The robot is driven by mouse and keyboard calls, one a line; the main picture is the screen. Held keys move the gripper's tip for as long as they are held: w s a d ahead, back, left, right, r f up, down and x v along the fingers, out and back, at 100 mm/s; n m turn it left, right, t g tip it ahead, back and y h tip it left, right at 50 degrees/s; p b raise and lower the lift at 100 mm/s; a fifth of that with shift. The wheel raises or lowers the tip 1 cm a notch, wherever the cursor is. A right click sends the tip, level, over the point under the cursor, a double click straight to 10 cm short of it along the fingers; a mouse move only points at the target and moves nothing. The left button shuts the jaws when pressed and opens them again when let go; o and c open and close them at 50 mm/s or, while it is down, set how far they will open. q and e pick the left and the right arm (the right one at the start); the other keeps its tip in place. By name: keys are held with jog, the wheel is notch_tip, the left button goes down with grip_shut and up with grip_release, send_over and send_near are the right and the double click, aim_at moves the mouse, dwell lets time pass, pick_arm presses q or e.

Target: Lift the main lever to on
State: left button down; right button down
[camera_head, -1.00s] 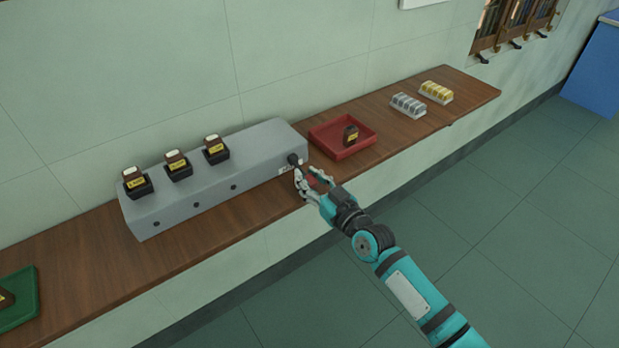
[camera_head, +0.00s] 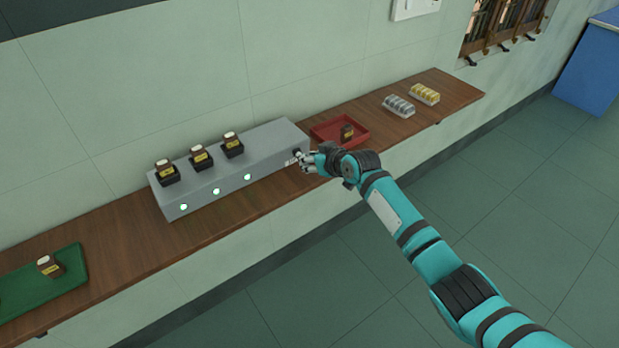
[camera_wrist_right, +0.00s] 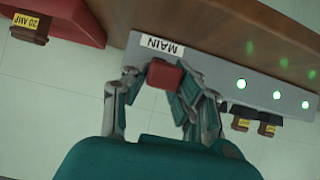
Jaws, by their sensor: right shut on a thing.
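The grey panel box (camera_head: 260,155) stands on the wooden shelf. Its white MAIN label (camera_wrist_right: 162,47) shows at one end in the right wrist view. The main lever shows there as a red handle (camera_wrist_right: 165,76) between the fingers of my right gripper (camera_wrist_right: 159,84). The gripper is shut on this handle. In the head view my right gripper (camera_head: 306,162) is at the right end of the box and hides most of the lever. Three round lamps (camera_head: 216,191) on the box's front glow green. My left gripper is in neither view.
Three brown fuses (camera_head: 200,156) sit in black holders on top of the box. A red tray (camera_head: 326,125) with a brown fuse (camera_head: 347,132) stands right behind the gripper. A green tray (camera_head: 72,260) with another fuse is at the left. Silver and gold fuse racks stand farther right.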

jog(key=shift+w+a+r+g, duration=0.15)
jog(key=shift+a+r+g, duration=0.05)
jog(key=shift+r+g, duration=0.2)
jog(key=shift+r, duration=0.15)
jog(key=shift+w+r+g+h+p, duration=0.25)
jog(key=shift+g+h+p, duration=0.3)
jog(key=shift+g+h, duration=0.2)
jog(key=c, duration=1.1)
grip_release()
jog(key=shift+o, duration=0.3)
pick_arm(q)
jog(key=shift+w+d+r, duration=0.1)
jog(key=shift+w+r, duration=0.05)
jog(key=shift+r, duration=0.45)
pick_arm(e)
jog(key=v, duration=1.2)
